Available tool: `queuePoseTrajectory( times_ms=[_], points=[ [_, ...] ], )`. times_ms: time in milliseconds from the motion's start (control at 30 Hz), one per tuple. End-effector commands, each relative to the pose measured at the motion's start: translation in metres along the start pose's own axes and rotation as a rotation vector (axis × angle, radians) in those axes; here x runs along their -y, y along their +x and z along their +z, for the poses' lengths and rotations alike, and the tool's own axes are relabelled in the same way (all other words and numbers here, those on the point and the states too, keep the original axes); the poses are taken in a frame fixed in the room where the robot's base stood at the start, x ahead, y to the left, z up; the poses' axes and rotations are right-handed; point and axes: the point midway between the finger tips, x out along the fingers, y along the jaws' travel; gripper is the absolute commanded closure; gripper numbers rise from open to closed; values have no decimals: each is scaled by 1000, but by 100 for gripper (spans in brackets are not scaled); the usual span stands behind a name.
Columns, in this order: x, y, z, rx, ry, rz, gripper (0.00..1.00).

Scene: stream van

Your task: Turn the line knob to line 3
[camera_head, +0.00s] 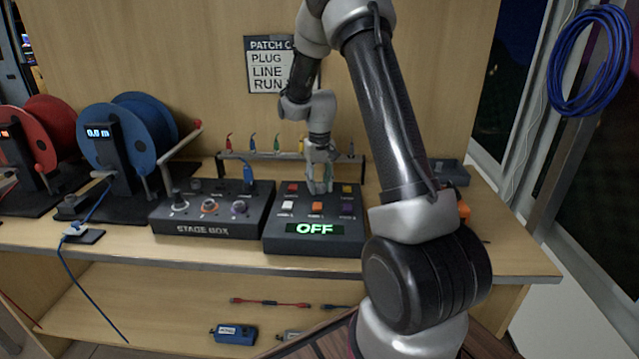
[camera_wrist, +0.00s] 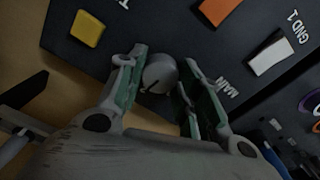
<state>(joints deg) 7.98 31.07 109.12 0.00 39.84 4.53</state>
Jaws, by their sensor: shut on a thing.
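The line knob (camera_wrist: 160,74) is a round grey knob with a dark pointer mark, on a dark control box (camera_head: 315,246). The box's green display (camera_head: 314,229) reads OFF. My gripper (camera_wrist: 160,78) has its green-padded fingers on both sides of the knob and is shut on it. In the head view my gripper (camera_head: 320,188) reaches down onto the rear middle of the box and hides the knob. No line 3 mark is legible.
The box carries several coloured buttons, including a white one (camera_head: 287,205) and an orange one (camera_head: 317,206), close to my fingers. The stage box (camera_head: 212,217) stands to its left. A rack of coloured plugs (camera_head: 285,156) is behind. Cable reels stand far left.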

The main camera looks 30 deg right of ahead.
Motion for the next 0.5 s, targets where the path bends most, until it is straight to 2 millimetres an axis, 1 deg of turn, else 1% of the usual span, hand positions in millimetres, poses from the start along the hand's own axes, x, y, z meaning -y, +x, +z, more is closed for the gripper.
queuePoseTrajectory(
  times_ms=[500],
  points=[
    [0,-1,-1,-2,486,0,89]
  ],
)
